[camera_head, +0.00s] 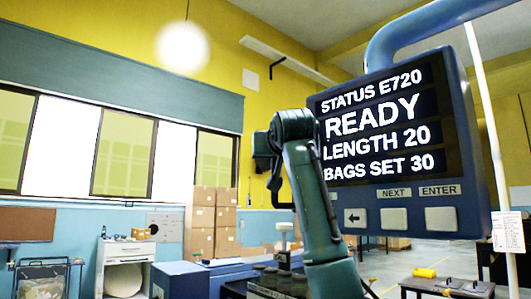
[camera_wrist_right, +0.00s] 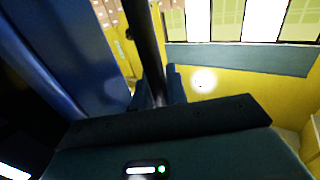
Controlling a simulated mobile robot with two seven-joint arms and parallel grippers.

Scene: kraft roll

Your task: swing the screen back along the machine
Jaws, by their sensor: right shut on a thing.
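The screen (camera_head: 395,140) is a blue-framed panel on the right of the head view, hanging from a thick blue tube (camera_head: 415,28). It reads STATUS E720, READY, LENGTH 20, BAGS SET 30, with buttons below. My right arm rises in front of its left edge. My right gripper (camera_wrist_right: 157,90) is shut on a dark bar (camera_wrist_right: 148,45), which runs up between the fingers in the right wrist view. The bar looks like the screen's handle, but its attachment is hidden. A blue surface beside it, likely the housing (camera_wrist_right: 65,55), fills the left. My left gripper is out of view.
Stacked cartons (camera_head: 212,222) stand by the far wall. A white cabinet (camera_head: 124,265) and a dark cart (camera_head: 45,278) are at the lower left. A blue machine body lies low behind my arm. A yellow item (camera_head: 426,272) lies at the lower right. Open floor shows beneath the screen.

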